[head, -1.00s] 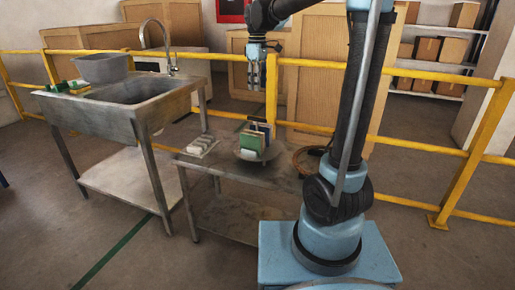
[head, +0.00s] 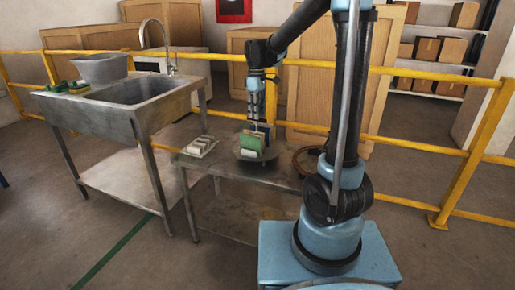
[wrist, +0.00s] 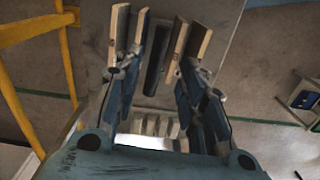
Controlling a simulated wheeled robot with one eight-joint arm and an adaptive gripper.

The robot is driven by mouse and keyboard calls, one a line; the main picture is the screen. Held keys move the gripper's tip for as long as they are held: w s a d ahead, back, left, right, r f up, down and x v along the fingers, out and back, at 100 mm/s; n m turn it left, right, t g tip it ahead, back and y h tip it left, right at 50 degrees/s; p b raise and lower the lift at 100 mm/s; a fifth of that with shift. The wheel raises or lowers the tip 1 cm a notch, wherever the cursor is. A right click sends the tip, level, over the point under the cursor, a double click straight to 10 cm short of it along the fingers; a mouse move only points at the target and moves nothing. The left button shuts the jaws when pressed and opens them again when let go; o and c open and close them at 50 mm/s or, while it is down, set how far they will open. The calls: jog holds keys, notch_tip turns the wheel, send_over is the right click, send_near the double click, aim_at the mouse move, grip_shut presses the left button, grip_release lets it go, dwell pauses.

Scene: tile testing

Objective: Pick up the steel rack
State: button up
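My gripper (head: 257,118) points down just above the upright green and dark pieces (head: 253,138) on a round grey dish (head: 257,155). In the wrist view its fingers (wrist: 158,45) are spread apart, with a gap between them, and it is open. A dark narrow strip (wrist: 155,68) shows in that gap; I cannot tell whether it is touched. A low pale grey notched piece (head: 200,146) lies at the left of the small table; a pale notched piece (wrist: 156,126) shows below the fingers in the wrist view. I cannot tell for sure which is the steel rack.
The small metal table (head: 225,172) carries these things and a brown coiled ring (head: 308,158) at right. A steel sink (head: 140,95) stands at left with a grey bowl (head: 102,68). A yellow railing (head: 420,146) runs behind, before wooden crates (head: 310,88).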

jog(key=shift+w+f, duration=0.15)
jog(key=shift+f, duration=1.15)
jog(key=shift+w+f, duration=0.1)
jog(key=shift+f, duration=1.2)
grip_shut()
jog(key=shift+d, duration=0.1)
